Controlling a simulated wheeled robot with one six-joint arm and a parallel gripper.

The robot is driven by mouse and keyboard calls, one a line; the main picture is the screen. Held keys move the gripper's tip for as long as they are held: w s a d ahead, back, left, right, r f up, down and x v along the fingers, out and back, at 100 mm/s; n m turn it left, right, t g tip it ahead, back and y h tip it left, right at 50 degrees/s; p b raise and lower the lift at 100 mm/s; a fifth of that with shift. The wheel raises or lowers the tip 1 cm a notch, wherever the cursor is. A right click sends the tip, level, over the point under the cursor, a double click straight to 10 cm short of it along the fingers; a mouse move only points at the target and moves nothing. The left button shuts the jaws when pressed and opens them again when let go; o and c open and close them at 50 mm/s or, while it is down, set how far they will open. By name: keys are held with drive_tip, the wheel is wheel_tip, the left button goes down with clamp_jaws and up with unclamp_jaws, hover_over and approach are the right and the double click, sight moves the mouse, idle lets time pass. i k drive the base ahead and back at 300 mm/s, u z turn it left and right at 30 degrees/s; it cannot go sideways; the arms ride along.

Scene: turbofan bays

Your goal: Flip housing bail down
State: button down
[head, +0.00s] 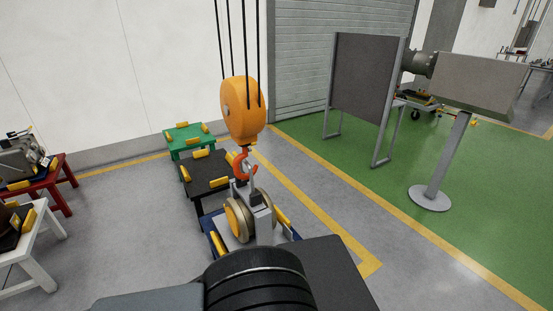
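The housing (236,222) is a round, pale metal and yellow part on a blue-edged stand in the lower middle of the head view. Grey metal pieces rise at its top, below the red-orange crane hook (241,168). I cannot separate the bail clearly from these pieces, nor tell whether it is up or down. A grey part with a dark square opening (257,199) at the housing appears to be my gripper. Its fingers are too small and overlapped to read. Whether it touches the bail is unclear.
An orange hoist block (243,110) hangs on cables just above the housing. A black stand (206,172) and a green stand (186,137) are behind. Red (58,190) and white (40,222) stands are left. A dark panel (364,82) and a post (444,165) stand right.

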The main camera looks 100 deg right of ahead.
sight(250, 171)
drive_tip(key=z, duration=1.45)
drive_tip(key=i, duration=1.6)
drive_tip(key=z, duration=1.35)
